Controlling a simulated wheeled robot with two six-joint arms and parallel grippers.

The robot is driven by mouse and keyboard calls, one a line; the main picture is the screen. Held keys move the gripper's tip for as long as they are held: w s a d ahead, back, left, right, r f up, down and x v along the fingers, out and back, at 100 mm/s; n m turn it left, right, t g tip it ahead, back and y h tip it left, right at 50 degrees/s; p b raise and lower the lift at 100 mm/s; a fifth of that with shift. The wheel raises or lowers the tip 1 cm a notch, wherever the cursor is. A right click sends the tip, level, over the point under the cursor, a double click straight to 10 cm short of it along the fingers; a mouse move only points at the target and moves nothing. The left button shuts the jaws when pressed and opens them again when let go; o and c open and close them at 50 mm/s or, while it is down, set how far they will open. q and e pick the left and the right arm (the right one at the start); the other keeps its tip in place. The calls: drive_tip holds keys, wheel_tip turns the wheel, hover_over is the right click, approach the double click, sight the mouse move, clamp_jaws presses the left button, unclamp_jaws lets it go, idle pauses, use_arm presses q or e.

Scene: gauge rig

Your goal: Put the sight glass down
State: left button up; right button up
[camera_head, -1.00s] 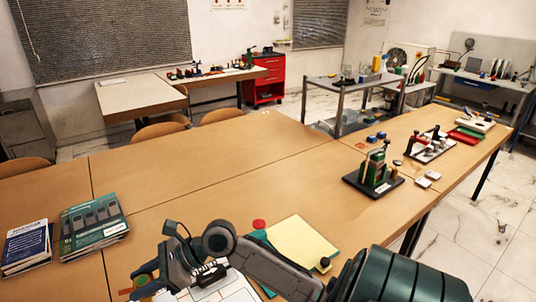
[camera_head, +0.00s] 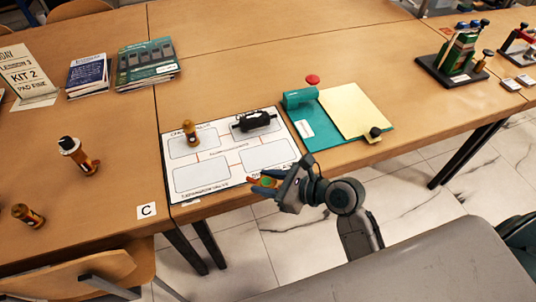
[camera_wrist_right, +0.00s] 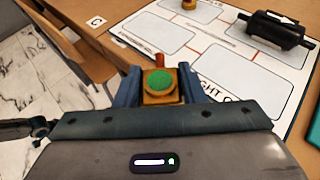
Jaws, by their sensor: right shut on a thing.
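My right gripper (camera_head: 266,184) is shut on the sight glass (camera_wrist_right: 160,84), a small brass body with a round green face. In the head view the gripper is at the table's near edge, by the lower right corner of the white mat (camera_head: 210,187). In the wrist view the sight glass sits between the blue fingers, and partly readable lettering "GHT G" shows on the mat (camera_wrist_right: 185,57) to its right. The mat's lower right box looks empty. I cannot tell the gap between sight glass and mat. My left gripper is out of view.
A brass fitting (camera_head: 190,132) and a black cylinder (camera_head: 255,121) with an arrow occupy the mat's upper boxes. A teal clipboard (camera_head: 312,128) lies right of it, a "C" card (camera_head: 147,211) left. A chair (camera_head: 95,275) is below.

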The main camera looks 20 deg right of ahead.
hover_over(267, 154)
drive_tip(key=shift+s+f, duration=0.1)
drive_tip(key=shift+f, duration=0.55)
wheel_tip(267, 154, down, 3)
drive_tip(key=shift+f, duration=0.2)
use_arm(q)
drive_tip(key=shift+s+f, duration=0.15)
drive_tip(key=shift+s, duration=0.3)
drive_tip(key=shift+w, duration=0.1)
use_arm(e)
drive_tip(key=shift+f, duration=0.1)
drive_tip(key=o, duration=0.8)
drive_tip(key=shift+o, duration=1.4)
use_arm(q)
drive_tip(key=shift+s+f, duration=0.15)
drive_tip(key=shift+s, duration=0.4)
